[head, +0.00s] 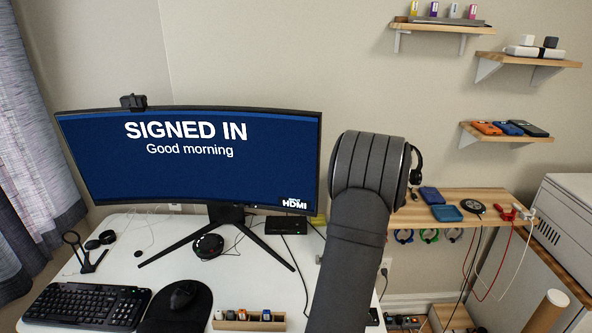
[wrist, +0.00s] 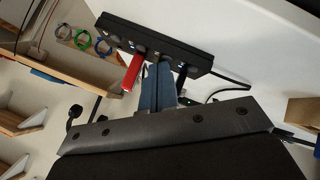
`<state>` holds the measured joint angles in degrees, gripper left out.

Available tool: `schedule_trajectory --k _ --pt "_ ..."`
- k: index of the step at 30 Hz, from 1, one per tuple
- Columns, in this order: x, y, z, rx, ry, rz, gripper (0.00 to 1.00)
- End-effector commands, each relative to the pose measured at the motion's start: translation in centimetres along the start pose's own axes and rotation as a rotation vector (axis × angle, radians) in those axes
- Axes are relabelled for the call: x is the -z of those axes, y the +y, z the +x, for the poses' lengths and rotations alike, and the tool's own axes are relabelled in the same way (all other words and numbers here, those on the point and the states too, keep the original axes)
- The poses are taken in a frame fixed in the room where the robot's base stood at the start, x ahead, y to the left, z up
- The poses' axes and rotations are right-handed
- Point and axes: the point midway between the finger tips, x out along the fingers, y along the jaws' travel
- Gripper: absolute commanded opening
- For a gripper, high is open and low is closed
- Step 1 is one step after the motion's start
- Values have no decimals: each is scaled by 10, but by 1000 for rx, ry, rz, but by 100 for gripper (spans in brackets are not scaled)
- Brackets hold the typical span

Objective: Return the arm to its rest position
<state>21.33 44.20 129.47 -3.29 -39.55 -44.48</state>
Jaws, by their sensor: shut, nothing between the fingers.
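My gripper (wrist: 157,66) shows in the wrist view with its two blue-grey fingers together and nothing between them. Its tips are close to the front of a black hub (wrist: 188,52) on the white desk; I cannot tell whether they touch it. A red stick (wrist: 132,72) stands out from the hub just left of the fingers. In the head view my arm rises from the bottom, right of centre, and hides the gripper. The monitor (head: 190,165) reads "SIGNED IN, Good morning".
The white desk (head: 130,235) holds a keyboard (head: 85,305), a mouse (head: 183,295), and a wooden holder (head: 249,325) with small sticks. A wooden shelf (head: 465,208) with phones and cables is right of my arm. Wall shelves (head: 440,27) are above. A grey cabinet (head: 565,225) stands far right.

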Motion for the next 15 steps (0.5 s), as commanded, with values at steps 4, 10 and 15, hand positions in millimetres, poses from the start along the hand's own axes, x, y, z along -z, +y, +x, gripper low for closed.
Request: schedule_trajectory --k 4,10,15 --pt "0 0 0 0 0 0 0" --pt "1 1 -1 0 0 0 0" --pt "6 6 -8 -2 2 0 0"
